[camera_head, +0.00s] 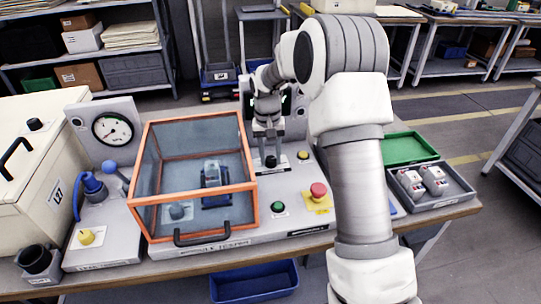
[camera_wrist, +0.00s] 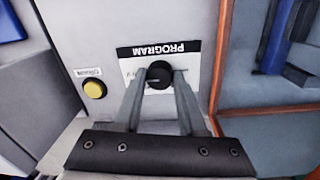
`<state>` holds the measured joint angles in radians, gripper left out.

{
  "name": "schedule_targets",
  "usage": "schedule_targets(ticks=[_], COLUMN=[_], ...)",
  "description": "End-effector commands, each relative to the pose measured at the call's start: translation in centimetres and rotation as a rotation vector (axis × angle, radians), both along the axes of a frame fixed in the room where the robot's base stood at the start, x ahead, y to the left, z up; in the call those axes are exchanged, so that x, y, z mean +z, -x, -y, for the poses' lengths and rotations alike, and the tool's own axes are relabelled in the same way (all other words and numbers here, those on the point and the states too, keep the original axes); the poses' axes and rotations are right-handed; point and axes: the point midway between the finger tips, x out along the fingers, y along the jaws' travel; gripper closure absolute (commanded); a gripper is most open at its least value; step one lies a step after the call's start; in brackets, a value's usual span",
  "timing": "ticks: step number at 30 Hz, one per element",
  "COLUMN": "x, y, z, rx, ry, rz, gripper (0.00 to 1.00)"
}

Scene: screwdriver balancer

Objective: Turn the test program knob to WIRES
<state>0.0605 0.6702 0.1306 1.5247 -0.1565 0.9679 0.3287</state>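The test program knob (camera_wrist: 159,75) is round and black and sits on a white plate. Its PROGRAM label (camera_wrist: 158,49) appears upside down in the wrist view. My gripper (camera_wrist: 161,80) points down at it, with one finger on each side. The fingers stand apart, and whether they touch the knob is not clear. In the head view, my gripper (camera_head: 270,148) is just above the black knob (camera_head: 271,161), right of the orange-framed box. The WIRES mark and the knob's pointer cannot be read.
The clear box with an orange frame (camera_head: 194,190) stands close at the left. A yellow button (camera_wrist: 94,89) is near the knob. A red mushroom button (camera_head: 318,190) and a green button (camera_head: 278,208) sit in front. A green tray (camera_head: 410,148) lies right.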

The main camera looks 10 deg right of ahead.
Motion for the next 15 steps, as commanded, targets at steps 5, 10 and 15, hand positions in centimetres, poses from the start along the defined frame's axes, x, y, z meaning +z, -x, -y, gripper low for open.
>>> schedule_targets(ticks=[5,10,15], x=[0.02,0.04,0.09], y=[0.00,0.00,0.01], z=[0.03,0.03,0.04], rx=[0.000,0.001,0.021], ry=[0.001,0.001,0.001], rz=[0.000,0.000,0.000], gripper=[0.97,1.00,1.00])
